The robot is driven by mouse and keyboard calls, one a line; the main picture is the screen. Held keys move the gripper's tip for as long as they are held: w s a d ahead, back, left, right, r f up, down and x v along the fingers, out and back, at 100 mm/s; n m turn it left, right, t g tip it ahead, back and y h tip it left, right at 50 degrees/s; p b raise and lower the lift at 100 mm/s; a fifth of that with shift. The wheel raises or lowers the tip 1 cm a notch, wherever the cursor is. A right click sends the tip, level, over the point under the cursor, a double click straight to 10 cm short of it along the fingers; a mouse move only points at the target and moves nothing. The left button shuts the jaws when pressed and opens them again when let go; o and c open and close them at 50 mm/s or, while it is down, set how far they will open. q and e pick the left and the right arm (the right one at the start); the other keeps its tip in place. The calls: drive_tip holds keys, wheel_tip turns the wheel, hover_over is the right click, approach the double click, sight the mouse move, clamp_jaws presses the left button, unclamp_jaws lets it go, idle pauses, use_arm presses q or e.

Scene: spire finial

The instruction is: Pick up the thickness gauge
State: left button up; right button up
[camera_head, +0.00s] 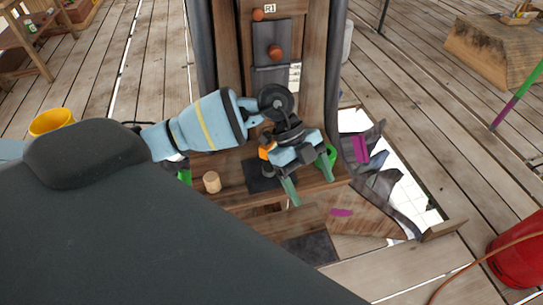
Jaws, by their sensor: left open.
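My left gripper (310,189) reaches in from the left on its light blue arm. Its two green fingers are apart, pointing down over the front of the wooden ledge (232,183), with no object visible between them. I cannot pick out the thickness gauge with certainty. A dark flat plate (262,178) lies on the ledge, partly behind the gripper. A green rounded object (331,153) shows just right of the gripper; I cannot tell what it is. My right gripper is out of view.
A small wooden cylinder (212,182) stands on the ledge left of the gripper. A wooden post with a dark panel (272,45) rises behind. A yellow bucket (52,121) is at left, a red canister (518,255) at lower right. A floor opening (410,195) lies to the right.

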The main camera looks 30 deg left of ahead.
use_arm(q)
drive_tip(key=w+a+r+n+y, duration=0.1)
drive_tip(key=w+a+y, duration=0.1)
drive_tip(key=a, duration=0.3)
drive_tip(key=w+a+r+n+t+y, duration=0.1)
drive_tip(key=w+a+n+y, duration=0.1)
drive_tip(key=a, duration=0.3)
drive_tip(key=w+a+r+n+y, duration=0.1)
drive_tip(key=a+r+n+y, duration=0.1)
drive_tip(key=a+y, duration=0.1)
drive_tip(key=shift+w+a+r+t+b, duration=0.1)
drive_tip(key=shift+w+a+t+b, duration=0.1)
drive_tip(key=shift+a, duration=0.25)
drive_tip(key=shift+w+a+t+b, duration=0.15)
drive_tip(key=shift+w+a+t, duration=0.05)
drive_tip(key=shift+a, duration=0.25)
hover_over(268, 170)
drive_tip(key=w, duration=0.2)
drive_tip(key=shift+s+a+f, duration=0.1)
drive_tip(key=shift+a+f, duration=0.1)
drive_tip(key=shift+f, duration=1.8)
drive_tip(key=shift+s+a+f, duration=0.1)
drive_tip(key=shift+a+f, duration=0.1)
drive_tip(key=shift+f, duration=1.75)
drive_tip(key=c, duration=1.2)
